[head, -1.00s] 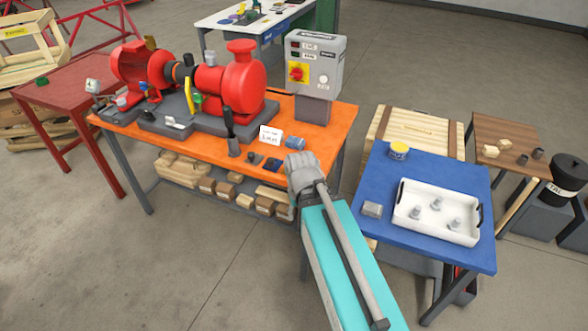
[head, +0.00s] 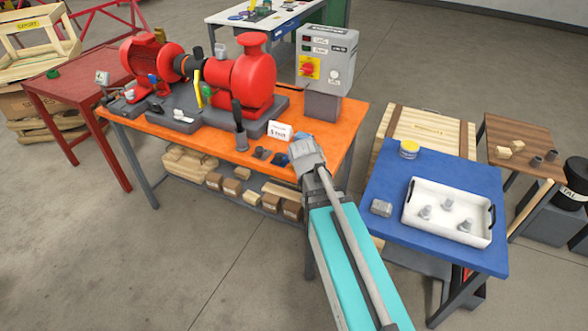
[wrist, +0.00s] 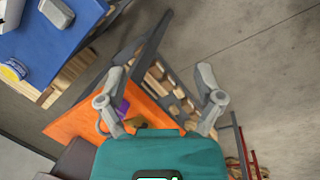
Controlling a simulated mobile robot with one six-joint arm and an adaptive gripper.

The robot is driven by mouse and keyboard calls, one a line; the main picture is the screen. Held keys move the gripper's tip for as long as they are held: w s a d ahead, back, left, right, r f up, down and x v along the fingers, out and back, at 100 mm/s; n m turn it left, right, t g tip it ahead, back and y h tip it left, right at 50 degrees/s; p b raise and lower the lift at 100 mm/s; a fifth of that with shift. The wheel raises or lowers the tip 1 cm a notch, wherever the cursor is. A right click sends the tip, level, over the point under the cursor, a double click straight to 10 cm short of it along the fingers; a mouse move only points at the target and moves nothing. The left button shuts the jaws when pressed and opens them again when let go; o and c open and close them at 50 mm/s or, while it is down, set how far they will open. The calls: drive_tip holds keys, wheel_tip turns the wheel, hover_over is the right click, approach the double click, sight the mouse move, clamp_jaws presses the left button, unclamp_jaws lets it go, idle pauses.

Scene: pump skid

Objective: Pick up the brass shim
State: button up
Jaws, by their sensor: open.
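I cannot pick out the brass shim with certainty in either view. My gripper (wrist: 162,84) is open in the wrist view, its two grey fingers spread wide with nothing between them. Past the fingers lies the orange table (wrist: 72,122), with a small brownish piece (wrist: 141,121) and a purple piece (wrist: 123,108) close to the left finger and palm, partly covered. In the head view my arm's grey end (head: 306,153) is over the right part of the orange table (head: 222,152) and hides some of its top.
A red pump (head: 237,82), a grey control box (head: 326,60), a white card (head: 280,131) and small dark pieces (head: 260,153) are on the orange table. A blue table (head: 385,239) at right holds a white tray (head: 410,217), a grey block (head: 381,208) and a yellow-lidded tin (head: 409,149).

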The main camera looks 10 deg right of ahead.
drive_tip(key=w+a+f+n+h+b, duration=0.1)
drive_tip(key=w+a+n+h+b, duration=0.2)
drive_tip(key=w, duration=0.4)
drive_tip(key=w+a+f+n+h+b, duration=0.2)
drive_tip(key=w+n+h+b, duration=0.1)
drive_tip(key=w+n, duration=0.35)
drive_tip(key=w+a+r+n+t+h+b, duration=0.2)
drive_tip(key=w+a+n+h+b, duration=0.2)
drive_tip(key=w+a, duration=0.4)
drive_tip(key=shift+w+a+r+n+h, duration=0.15)
drive_tip(key=shift+w+r+n+h, duration=0.25)
drive_tip(key=shift+n, duration=0.65)
drive_tip(key=shift+w+f+b, duration=0.1)
drive_tip(key=shift+f+b, duration=0.05)
drive_tip(key=shift+b, duration=0.15)
drive_tip(key=b+x, duration=0.3)
drive_tip(key=x, duration=0.4)
drive_tip(key=shift+x, duration=0.85)
